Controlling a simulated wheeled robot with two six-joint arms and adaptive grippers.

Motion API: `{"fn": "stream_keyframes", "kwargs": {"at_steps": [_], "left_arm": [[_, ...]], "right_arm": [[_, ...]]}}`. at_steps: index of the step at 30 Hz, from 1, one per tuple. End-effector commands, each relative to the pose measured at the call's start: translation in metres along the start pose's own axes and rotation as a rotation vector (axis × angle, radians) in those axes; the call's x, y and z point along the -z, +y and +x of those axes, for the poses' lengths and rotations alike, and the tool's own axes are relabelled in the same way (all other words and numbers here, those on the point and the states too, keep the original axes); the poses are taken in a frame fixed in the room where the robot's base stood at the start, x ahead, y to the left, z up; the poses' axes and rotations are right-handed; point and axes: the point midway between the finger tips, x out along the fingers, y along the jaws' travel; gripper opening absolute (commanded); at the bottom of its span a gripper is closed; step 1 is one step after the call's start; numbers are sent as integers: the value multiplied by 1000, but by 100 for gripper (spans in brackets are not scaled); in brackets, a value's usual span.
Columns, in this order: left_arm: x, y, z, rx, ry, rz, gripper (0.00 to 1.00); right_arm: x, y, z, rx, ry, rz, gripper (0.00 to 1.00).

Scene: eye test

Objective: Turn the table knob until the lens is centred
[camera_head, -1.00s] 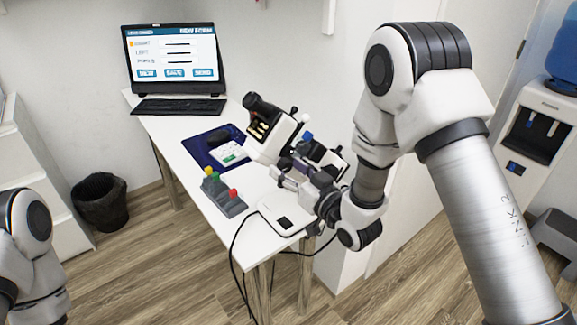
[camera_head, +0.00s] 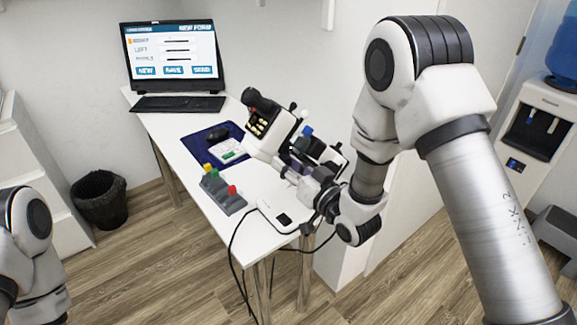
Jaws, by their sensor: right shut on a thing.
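A white and black lens-measuring instrument (camera_head: 262,135) stands tilted on the white table, with a blue knob (camera_head: 308,131) on its upper right side. My right gripper (camera_head: 297,174) is at the instrument's lower right side, its fingers closed on what appears to be the table knob. The knob itself is hidden by the fingers, and the lens cannot be made out at this size. My left arm shows at the lower left edge, but its gripper is out of view.
Black cables hang off the front edge. A wall stands close behind the instrument.

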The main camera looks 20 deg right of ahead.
Motion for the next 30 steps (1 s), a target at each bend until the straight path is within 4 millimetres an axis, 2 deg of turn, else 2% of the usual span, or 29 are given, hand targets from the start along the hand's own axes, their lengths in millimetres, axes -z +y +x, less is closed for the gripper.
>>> {"fn": "stream_keyframes", "kwargs": {"at_steps": [2, 3, 4, 5, 14, 17, 24, 27, 30], "left_arm": [[0, 0, 0, 0, 0, 0, 44], [0, 0, 0, 0, 0, 0, 44], [0, 0, 0, 0, 0, 0, 44], [0, 0, 0, 0, 0, 0, 44], [0, 0, 0, 0, 0, 0, 44], [0, 0, 0, 0, 0, 0, 44], [0, 0, 0, 0, 0, 0, 44], [0, 0, 0, 0, 0, 0, 44], [0, 0, 0, 0, 0, 0, 44]], "right_arm": [[0, 0, 0, 0, -1, -1, 0], [0, 0, 0, 0, -1, -1, 44], [0, 0, 0, 0, -1, -1, 55], [0, 0, 0, 0, -1, -1, 59], [0, 0, -2, -1, -1, -1, 59], [-1, 1, -12, -2, -3, 2, 59], [-1, 1, -60, -4, -3, 4, 59], [-1, 1, -71, -2, -3, 2, 59], [0, 0, -75, 0, -1, -1, 59]]}}
